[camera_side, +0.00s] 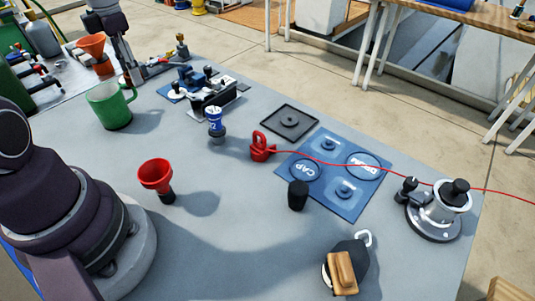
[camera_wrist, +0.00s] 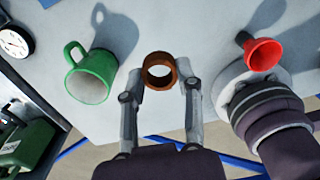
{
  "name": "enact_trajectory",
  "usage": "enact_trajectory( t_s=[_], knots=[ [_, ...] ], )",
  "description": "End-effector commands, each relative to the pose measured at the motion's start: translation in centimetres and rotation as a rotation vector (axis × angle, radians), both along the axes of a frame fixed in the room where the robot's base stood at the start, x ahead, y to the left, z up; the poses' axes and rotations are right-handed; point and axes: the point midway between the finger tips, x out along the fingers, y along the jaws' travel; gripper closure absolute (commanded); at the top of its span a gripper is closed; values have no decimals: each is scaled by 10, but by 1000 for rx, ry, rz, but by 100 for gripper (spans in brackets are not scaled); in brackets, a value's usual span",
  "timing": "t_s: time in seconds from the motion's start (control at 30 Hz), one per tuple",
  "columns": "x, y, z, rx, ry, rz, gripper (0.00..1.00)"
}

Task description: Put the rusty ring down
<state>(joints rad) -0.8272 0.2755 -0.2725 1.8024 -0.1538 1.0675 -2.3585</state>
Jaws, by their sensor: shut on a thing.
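The rusty ring (camera_wrist: 160,87) is a short brown hoop, open through its middle. In the wrist view my gripper (camera_wrist: 160,73) is shut on it, one grey finger pressed to each side. The ring appears held over the grey table, near the edge; its height is hard to judge. The green mug (camera_wrist: 91,80) is to the left in that view, the red funnel (camera_wrist: 263,54) to the right, both apart from the ring.
The side view shows the grey table with a blue mat (camera_side: 325,199), a dark square tray (camera_side: 290,122), a red padlock-like piece (camera_side: 262,147) with a red line, a black cup (camera_side: 298,195), a wooden-cheeked block (camera_side: 344,272) and a winch (camera_side: 439,212). The front middle is bare.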

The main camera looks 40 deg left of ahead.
Motion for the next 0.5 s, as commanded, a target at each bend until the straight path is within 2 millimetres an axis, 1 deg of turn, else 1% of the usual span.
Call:
enact_trajectory(
  t_s=[0.1,0.13,0.3,0.5],
  knots=[
    [-14,16,0,0,0,88,100],
    [-15,17,-4,-2,2,95,100],
    [-14,15,-38,-5,4,86,100],
    [-13,14,-67,-5,3,84,100]
  ],
)
